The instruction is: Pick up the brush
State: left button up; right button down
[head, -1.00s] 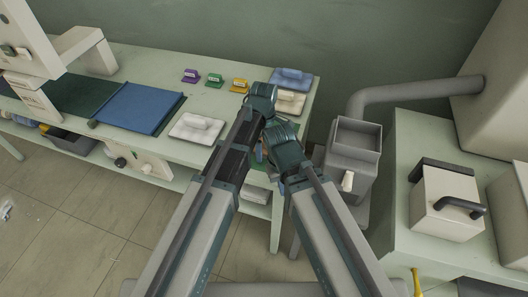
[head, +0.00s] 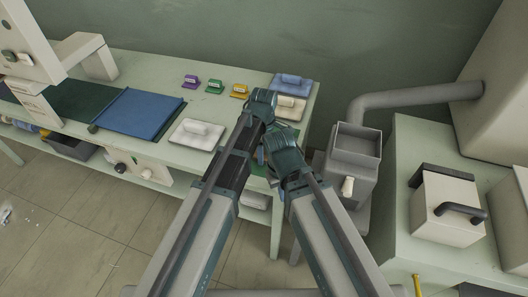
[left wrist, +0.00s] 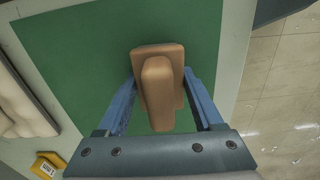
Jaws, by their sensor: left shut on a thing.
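In the left wrist view, the brush (left wrist: 158,92) is a brown block with a raised rounded grip, over a green mat (left wrist: 85,60). The blue fingers of my left gripper (left wrist: 159,76) stand on both sides of it and are shut on it. I cannot tell whether the brush touches the mat. In the head view my left gripper (head: 262,105) is at the right end of the green table, and the arms hide the brush. My right gripper (head: 284,155) is just below and right of it, its fingertips hidden.
On the table are a white pad (head: 197,134), a blue pad (head: 293,83), a cream pad (head: 291,106), and purple (head: 190,81), green (head: 214,86) and yellow (head: 240,90) blocks. A grey bin (head: 357,145) stands to the right. The two arms are close together.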

pick_arm(q)
jog(key=shift+r, duration=0.15)
notch_tip(320, 180, up, 10)
jog(key=p, duration=1)
jog(key=o, duration=0.9)
jog(key=c, duration=0.6)
jog(key=shift+c, duration=0.2)
